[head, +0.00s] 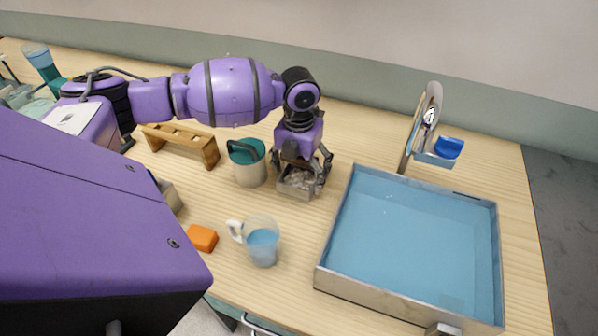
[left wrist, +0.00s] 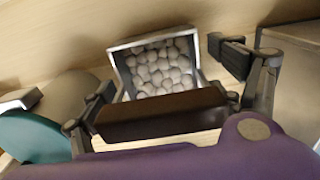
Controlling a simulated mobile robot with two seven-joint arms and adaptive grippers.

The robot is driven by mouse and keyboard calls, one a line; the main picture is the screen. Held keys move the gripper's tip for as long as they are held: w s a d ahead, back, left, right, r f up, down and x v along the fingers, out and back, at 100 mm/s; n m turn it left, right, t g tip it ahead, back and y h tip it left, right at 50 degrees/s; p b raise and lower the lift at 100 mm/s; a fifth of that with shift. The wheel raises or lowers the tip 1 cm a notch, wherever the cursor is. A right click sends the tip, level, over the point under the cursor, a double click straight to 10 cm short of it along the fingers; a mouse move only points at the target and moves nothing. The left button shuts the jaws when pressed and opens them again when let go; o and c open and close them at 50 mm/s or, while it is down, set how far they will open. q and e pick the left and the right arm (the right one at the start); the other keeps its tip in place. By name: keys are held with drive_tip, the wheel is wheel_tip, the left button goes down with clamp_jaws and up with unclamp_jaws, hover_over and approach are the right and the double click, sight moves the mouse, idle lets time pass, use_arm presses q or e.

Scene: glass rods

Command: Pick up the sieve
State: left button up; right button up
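No mesh shows clearly, so I cannot tell for sure which thing is the sieve. A small square metal box (head: 296,186) full of pale round balls stands on the table below my left gripper (head: 302,165). In the left wrist view the box (left wrist: 113,59) shows its balls, with a dark brown bar (left wrist: 160,115) across its near side. My left gripper (left wrist: 165,85) is open, with its fingers spread toward either side of the box and bar. Whether a finger touches them cannot be told. My right gripper is not in view.
A blue-floored sink-like tray (head: 415,235) fills the right. A green-topped canister (head: 249,170) stands close left of the box; a jug (head: 262,243) and orange block (head: 202,238) are in front. A wooden rack (head: 180,143) stands further left. A metal stand (head: 413,130) rises behind the tray.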

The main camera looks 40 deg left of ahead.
sight(299, 162)
use_arm(q)
drive_tip(key=c, duration=1)
drive_tip(key=shift+c, duration=0.2)
drive_tip(key=shift+r, duration=0.1)
drive_tip(key=shift+w+r, duration=0.1)
drive_tip(key=shift+r, duration=0.45)
wheel_tip(299, 162, up, 2)
drive_tip(key=shift+r, duration=0.15)
drive_tip(key=s+d+r, duration=0.2)
drive_tip(key=s+r, duration=0.2)
drive_tip(key=s, duration=0.2)
drive_tip(key=s+d+r+p, duration=0.1)
drive_tip(key=s+d+r, duration=0.2)
drive_tip(key=s+r, duration=0.2)
drive_tip(key=shift+s+d+r, duration=0.2)
drive_tip(key=shift+s+d, duration=0.15)
drive_tip(key=shift+s, duration=0.6)
